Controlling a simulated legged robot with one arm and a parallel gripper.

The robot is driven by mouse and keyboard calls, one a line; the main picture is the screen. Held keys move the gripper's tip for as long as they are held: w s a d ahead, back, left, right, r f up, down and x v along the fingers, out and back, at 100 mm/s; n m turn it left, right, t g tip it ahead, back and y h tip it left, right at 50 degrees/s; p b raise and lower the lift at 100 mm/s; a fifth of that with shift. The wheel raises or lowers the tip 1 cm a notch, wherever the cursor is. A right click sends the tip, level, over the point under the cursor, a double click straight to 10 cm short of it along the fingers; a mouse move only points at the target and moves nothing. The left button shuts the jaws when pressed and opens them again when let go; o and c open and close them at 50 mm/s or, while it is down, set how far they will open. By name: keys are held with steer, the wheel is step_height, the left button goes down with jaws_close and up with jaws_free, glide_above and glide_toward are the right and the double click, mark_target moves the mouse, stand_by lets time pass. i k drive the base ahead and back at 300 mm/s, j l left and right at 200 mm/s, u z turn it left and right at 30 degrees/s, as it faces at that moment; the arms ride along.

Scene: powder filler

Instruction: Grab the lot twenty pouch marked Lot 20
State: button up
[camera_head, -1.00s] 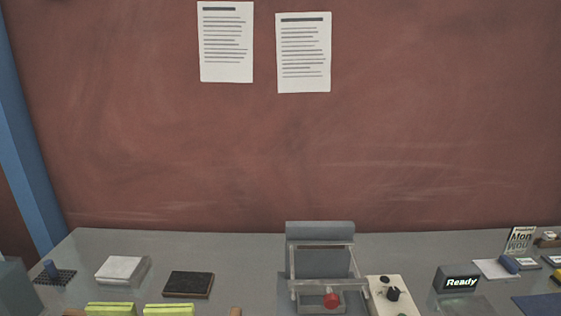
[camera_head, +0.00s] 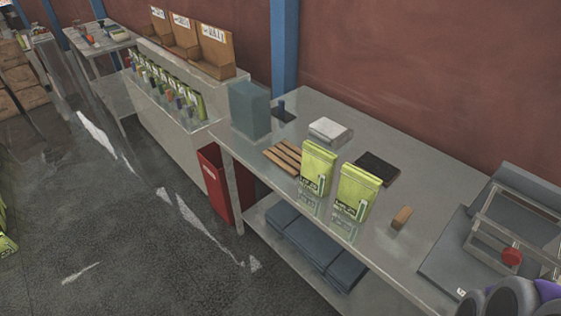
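Two lime-green pouches stand upright side by side near the front edge of the grey bench: a left pouch (camera_head: 318,170) and a right pouch (camera_head: 356,193). Each has dark print low on its front, too small and blurred to read surely, so I cannot tell which is Lot 20. More green pouches (camera_head: 168,84) stand in a row on the counter farther back left; their marks are unreadable. Rounded grey and purple parts at the bottom right corner seem to be my arm. No gripper fingertips show.
A wooden slatted rack (camera_head: 283,156) lies left of the two pouches, a dark pad (camera_head: 377,168) behind them, and a brown block (camera_head: 401,217) to their right. A press frame with a red knob (camera_head: 511,257) stands farther right.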

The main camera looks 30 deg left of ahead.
mark_target(317, 167)
steer(key=j+u, duration=0.15)
steer(key=u, duration=0.7)
steer(key=z, duration=0.65)
steer(key=i+j+z, duration=0.1)
steer(key=j+z, duration=0.2)
steer(key=z, duration=0.15)
steer(key=j+z, duration=0.7)
steer(key=z, duration=0.15)
steer(key=j+z, duration=0.4)
steer(key=k+j, duration=0.1)
steer(key=j, duration=0.25)
steer(key=k+j+z, duration=0.1)
steer(key=j, duration=0.2)
steer(key=k+j, duration=0.1)
steer(key=j, duration=0.25)
steer(key=k+j+z, duration=0.1)
steer(key=j, duration=0.2)
